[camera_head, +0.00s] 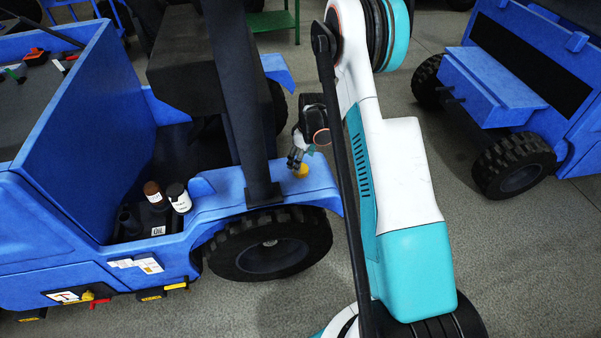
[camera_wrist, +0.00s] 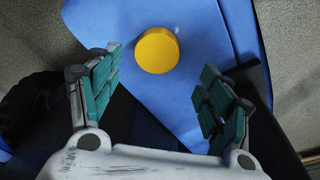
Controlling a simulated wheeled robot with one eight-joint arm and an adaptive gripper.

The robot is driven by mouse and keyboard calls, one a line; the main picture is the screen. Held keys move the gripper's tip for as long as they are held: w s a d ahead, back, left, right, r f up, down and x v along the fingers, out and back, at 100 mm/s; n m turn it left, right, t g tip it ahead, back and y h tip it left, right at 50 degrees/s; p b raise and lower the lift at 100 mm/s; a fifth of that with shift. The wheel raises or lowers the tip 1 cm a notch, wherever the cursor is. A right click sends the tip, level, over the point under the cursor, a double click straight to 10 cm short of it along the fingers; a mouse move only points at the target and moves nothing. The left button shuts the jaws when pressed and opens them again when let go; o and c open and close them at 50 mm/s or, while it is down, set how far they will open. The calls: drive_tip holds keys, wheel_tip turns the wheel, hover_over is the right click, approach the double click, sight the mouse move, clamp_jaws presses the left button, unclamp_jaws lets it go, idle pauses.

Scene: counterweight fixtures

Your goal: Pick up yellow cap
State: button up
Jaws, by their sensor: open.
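The yellow cap (camera_wrist: 157,50) is a round disc lying on the blue fender of a vehicle. In the wrist view it is at the top centre, ahead of my gripper (camera_wrist: 158,88) and slightly beyond the line between its fingertips. My gripper is open and empty, with its green-padded fingers on either side. In the head view the yellow cap (camera_head: 301,171) sits on the fender above the wheel. There my gripper (camera_head: 297,158) is close to it at its upper left, and part of the gripper is hidden by my arm.
The blue vehicle (camera_head: 60,215) carries bottles (camera_head: 179,198) in a recess left of a black post (camera_head: 245,110), which rises close to my gripper. Another blue vehicle (camera_head: 495,85) stands at the right. Grey floor (camera_head: 490,240) lies open between them.

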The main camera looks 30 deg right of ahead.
drive_tip(key=shift+w+d+f+b, duration=0.1)
drive_tip(key=shift+w+f+b, duration=0.1)
drive_tip(key=shift+f+b, duration=0.9)
drive_tip(key=shift+w+f+b, duration=0.15)
drive_tip(key=shift+f+b, duration=0.25)
drive_tip(key=shift+f, duration=1.25)
drive_tip(key=shift+r, duration=0.1)
drive_tip(key=c, duration=1)
